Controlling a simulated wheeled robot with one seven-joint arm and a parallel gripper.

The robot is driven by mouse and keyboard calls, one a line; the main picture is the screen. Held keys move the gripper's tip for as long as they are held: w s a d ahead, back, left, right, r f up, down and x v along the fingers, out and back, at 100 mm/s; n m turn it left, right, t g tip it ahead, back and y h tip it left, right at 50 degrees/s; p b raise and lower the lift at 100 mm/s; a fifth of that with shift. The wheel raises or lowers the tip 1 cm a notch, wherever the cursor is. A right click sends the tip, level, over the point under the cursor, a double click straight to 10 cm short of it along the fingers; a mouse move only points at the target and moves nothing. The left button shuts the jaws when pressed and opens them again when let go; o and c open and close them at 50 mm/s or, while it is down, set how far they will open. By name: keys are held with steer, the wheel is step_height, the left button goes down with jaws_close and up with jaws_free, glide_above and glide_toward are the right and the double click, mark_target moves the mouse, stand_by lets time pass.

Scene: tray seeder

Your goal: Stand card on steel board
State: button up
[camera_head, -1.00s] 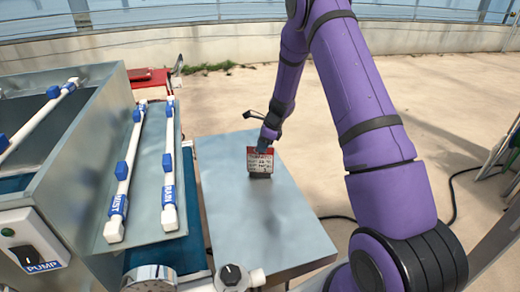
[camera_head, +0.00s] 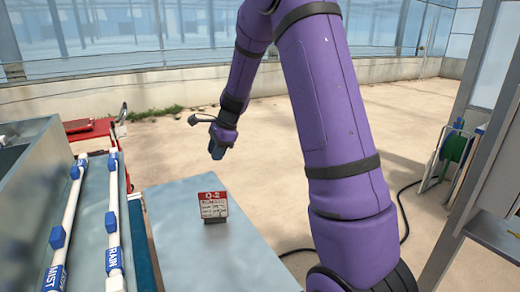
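A small card (camera_head: 213,204) with a red top band and printed text stands upright on the steel board (camera_head: 185,255), its lower edge in a dark foot. My gripper (camera_head: 216,152) is above and behind the card, apart from it, with clear space between them. Its fingers are small and seen from behind the wrist, so I cannot tell how far they are apart. Nothing shows held in it.
The tray seeder with its white MIST pipe (camera_head: 66,225) and RAIN pipe (camera_head: 113,222) stands at the left. A red cart (camera_head: 90,130) is behind it. A green hose reel (camera_head: 456,146) stands at the right. The board around the card is clear.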

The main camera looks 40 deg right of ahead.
steer(key=s+a+r+n, duration=0.55)
steer(key=s+r, duration=0.35)
steer(key=r, duration=0.2)
steer(key=s+a+r+n+t+h, duration=0.1)
steer(key=s+a+r+n, duration=0.1)
steer(key=s+n, duration=0.5)
steer(key=s+a+r+n+t+h, duration=0.1)
steer(key=s+r+n, duration=0.3)
steer(key=s, duration=1.5)
steer(key=a+n+h, duration=0.1)
steer(key=n, duration=0.2)
steer(key=shift+n+h, duration=0.3)
steer(key=shift+n, duration=0.05)
